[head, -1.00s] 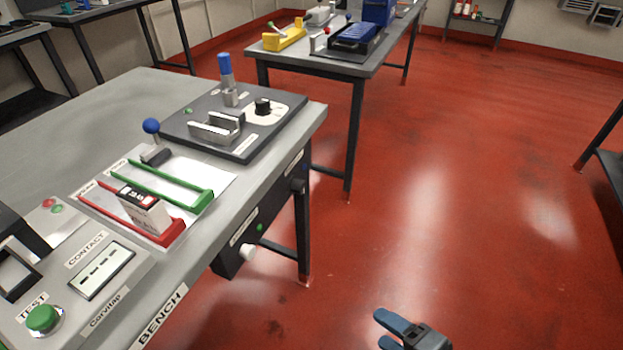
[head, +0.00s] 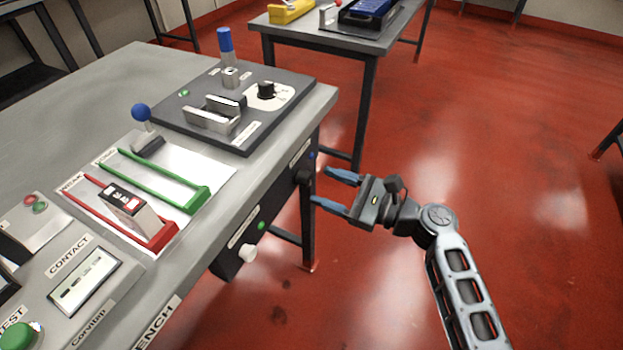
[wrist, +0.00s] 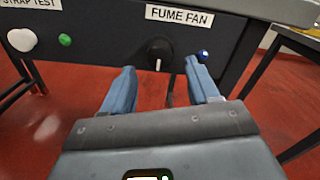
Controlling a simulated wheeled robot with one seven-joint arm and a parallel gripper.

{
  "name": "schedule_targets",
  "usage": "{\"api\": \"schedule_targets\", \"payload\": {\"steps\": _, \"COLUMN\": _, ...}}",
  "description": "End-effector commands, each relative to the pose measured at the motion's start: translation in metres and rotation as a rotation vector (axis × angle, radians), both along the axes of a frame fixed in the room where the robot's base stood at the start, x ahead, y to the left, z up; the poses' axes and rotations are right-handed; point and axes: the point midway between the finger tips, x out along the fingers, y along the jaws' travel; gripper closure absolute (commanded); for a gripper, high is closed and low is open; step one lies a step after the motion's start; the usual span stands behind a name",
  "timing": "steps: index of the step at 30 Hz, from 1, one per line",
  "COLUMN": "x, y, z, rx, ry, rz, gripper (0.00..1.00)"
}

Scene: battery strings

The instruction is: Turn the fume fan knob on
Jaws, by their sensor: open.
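The fume fan knob (wrist: 159,53) is black and round with a white pointer line standing about upright. It sits on the dark front panel under the label FUME FAN (wrist: 179,15). In the head view the knob (head: 303,177) is on the bench's front side near the right corner. My gripper (head: 322,187) is open and empty, its blue fingers pointing at the panel. In the wrist view the fingers (wrist: 160,80) lie either side of the knob's line, short of it and apart from it. A blue light or button (wrist: 202,56) is right of the knob.
A white strap test knob (wrist: 20,40) and a green light (wrist: 65,39) are farther left on the panel. The bench (head: 318,104) overhangs the panel. A second table (head: 330,38) stands behind. The red floor (head: 520,240) to the right is clear.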

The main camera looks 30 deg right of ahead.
Motion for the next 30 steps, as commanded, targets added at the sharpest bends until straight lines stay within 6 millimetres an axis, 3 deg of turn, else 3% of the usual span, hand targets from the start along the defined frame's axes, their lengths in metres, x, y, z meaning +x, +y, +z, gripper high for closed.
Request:
{"api": "schedule_targets", "payload": {"steps": 9, "x": 0.031, "y": 0.023, "z": 0.0, "rx": -0.002, "ry": 0.0, "rz": 0.001, "gripper": 0.4}}
{"api": "schedule_targets", "payload": {"steps": 19, "x": 0.034, "y": 0.025, "z": 0.0, "rx": -0.003, "ry": 0.0, "rz": -0.001, "gripper": 0.4}}
{"api": "schedule_targets", "payload": {"steps": 30, "x": 0.034, "y": 0.025, "z": 0.0, "rx": -0.003, "ry": 0.0, "rz": -0.001, "gripper": 0.74}}
